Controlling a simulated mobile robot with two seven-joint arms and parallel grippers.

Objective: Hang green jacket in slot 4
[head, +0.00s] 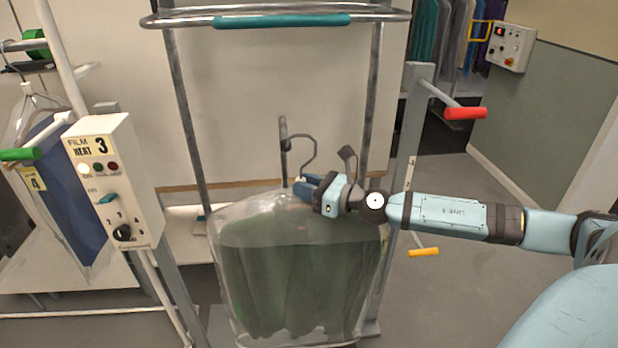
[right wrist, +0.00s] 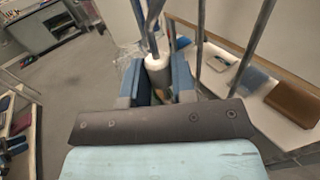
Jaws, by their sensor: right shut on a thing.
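The green jacket (head: 285,275) hangs upright inside a clear film cover in the middle of the head view. Its hanger hook (head: 308,152) rises above the cover, beside a dark upright peg (head: 283,150); I cannot tell if they touch. My right gripper (head: 304,188) is shut on the hanger's neck, just below the hook. In the right wrist view the blue fingers stand either side of a white collar (right wrist: 157,66) on the hanger neck. A yellow tag reading 4 (head: 34,179) shows at the far left; no other slot 4 mark is readable. My left gripper is not in view.
A metal frame with a teal-gripped bar (head: 282,21) stands around the jacket. A control box marked FILM HEAT 3 (head: 112,180) is left of it. A blue covered garment (head: 65,190) hangs at far left. Red (head: 465,113) and yellow (head: 423,252) handles stick out at right.

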